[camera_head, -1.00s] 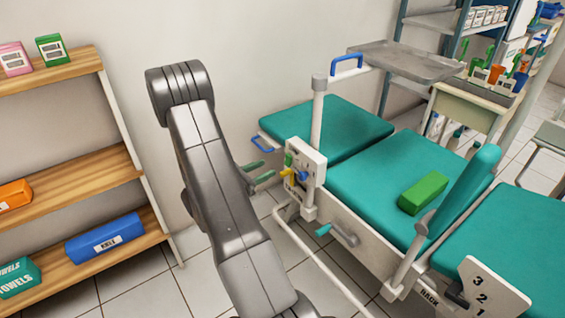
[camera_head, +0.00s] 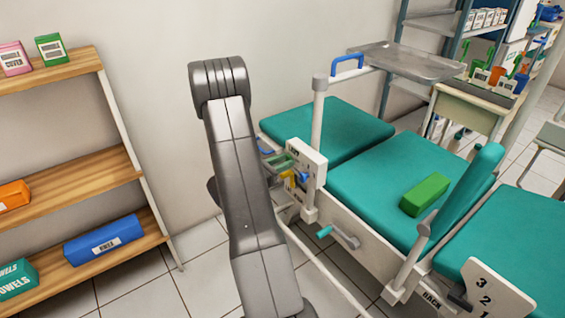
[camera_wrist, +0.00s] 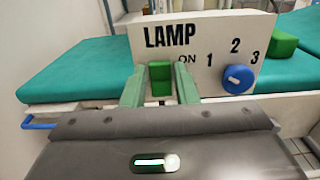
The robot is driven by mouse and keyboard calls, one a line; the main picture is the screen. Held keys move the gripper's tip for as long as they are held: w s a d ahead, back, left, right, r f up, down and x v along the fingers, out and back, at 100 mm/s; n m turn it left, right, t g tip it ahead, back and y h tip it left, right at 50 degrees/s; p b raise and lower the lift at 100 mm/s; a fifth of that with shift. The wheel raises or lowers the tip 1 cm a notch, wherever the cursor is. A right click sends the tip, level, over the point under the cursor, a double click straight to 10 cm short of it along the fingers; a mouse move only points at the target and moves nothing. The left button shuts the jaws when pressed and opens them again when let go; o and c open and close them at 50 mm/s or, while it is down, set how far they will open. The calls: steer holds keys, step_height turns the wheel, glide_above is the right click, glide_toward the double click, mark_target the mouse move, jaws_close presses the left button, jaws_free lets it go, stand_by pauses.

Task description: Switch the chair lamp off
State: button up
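The white control panel (camera_wrist: 215,45) of the chair is marked LAMP and ON, with a green switch (camera_wrist: 161,80) below the lettering. In the head view the panel (camera_head: 313,160) stands at the chair's near left corner. My gripper (camera_wrist: 161,88) has green fingers, one on each side of the green switch in the wrist view, with narrow gaps showing. It is open and holds nothing. In the head view my gripper (camera_head: 279,163) is close to the panel, partly behind my arm. Whether the fingers touch the switch or panel is unclear.
A blue dial (camera_wrist: 237,79) with marks 1, 2, 3 sits right of the switch. The teal chair (camera_head: 375,170) bears a green block (camera_head: 424,194). A metal tray (camera_head: 405,62) stands above it. Wooden shelves (camera_head: 75,165) are at left, with clear floor between.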

jaws_close()
steer(key=shift+s+f+t+h+b, duration=0.1)
steer(key=shift+f+t+h+b, duration=0.25)
steer(key=shift+t+h+b, duration=0.85)
steer(key=shift+f+t+h+b, duration=0.35)
steer(key=shift+h+b, duration=0.45)
steer(key=shift+b, duration=1)
steer(key=shift+a, duration=0.1)
steer(key=shift+o, duration=2.4)
jaws_free()
steer(key=p+v, duration=0.2)
steer(key=v, duration=1.1)
steer(key=shift+s+a, duration=0.15)
steer(key=shift+a, duration=0.2)
steer(key=shift+d, duration=0.1)
